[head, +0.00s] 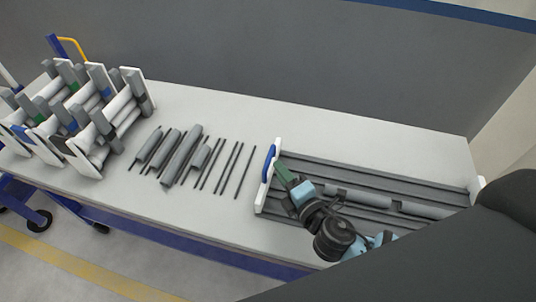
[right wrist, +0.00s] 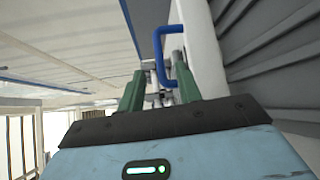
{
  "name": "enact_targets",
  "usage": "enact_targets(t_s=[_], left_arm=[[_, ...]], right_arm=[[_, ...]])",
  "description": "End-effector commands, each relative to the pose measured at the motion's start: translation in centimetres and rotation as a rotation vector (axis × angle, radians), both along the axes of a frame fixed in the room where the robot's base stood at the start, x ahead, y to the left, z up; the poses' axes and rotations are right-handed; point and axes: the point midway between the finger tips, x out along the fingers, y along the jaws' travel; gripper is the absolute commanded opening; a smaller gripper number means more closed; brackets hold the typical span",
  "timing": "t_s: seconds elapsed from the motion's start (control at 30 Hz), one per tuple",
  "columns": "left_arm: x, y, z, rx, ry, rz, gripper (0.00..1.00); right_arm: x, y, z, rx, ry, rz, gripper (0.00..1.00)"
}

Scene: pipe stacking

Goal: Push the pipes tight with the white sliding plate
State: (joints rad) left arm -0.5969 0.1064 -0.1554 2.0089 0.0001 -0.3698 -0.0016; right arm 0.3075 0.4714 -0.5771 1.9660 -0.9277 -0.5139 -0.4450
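The white sliding plate (head: 275,163) stands upright at the left end of the grooved rack (head: 400,173), with a blue handle (head: 268,163) on its outer side. Grey pipes (head: 358,196) lie in a line in one groove. My right gripper (head: 287,176) is over the rack's left end, close to the plate. In the right wrist view its green fingers (right wrist: 160,94) are apart, with the blue handle (right wrist: 161,62) ahead of and across the gap. The white plate (right wrist: 203,55) is beside the right finger. I cannot tell whether a finger touches the handle. My left gripper is not in view.
Loose grey pipes (head: 183,155) and several thin dark rods (head: 229,167) lie on the table (head: 225,110) left of the rack. White and grey racks with pipes (head: 75,115) stand at the far left. A grey wall (head: 270,60) is behind the table.

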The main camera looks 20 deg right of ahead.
Motion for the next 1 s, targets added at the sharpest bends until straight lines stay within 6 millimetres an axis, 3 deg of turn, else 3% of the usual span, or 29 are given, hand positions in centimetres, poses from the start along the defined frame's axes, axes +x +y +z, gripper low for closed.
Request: enact_targets(t_s=[0.43,0.87,1.0], left_arm=[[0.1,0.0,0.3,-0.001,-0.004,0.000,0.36],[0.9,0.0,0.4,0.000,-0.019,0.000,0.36],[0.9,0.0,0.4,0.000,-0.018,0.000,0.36]], right_arm=[[6.0,1.1,-0.6,0.001,-0.002,0.000,0.34],[6.9,1.3,-0.8,0.002,0.000,0.000,0.34],[6.9,1.3,-0.8,0.001,-0.001,0.000,0.16]])
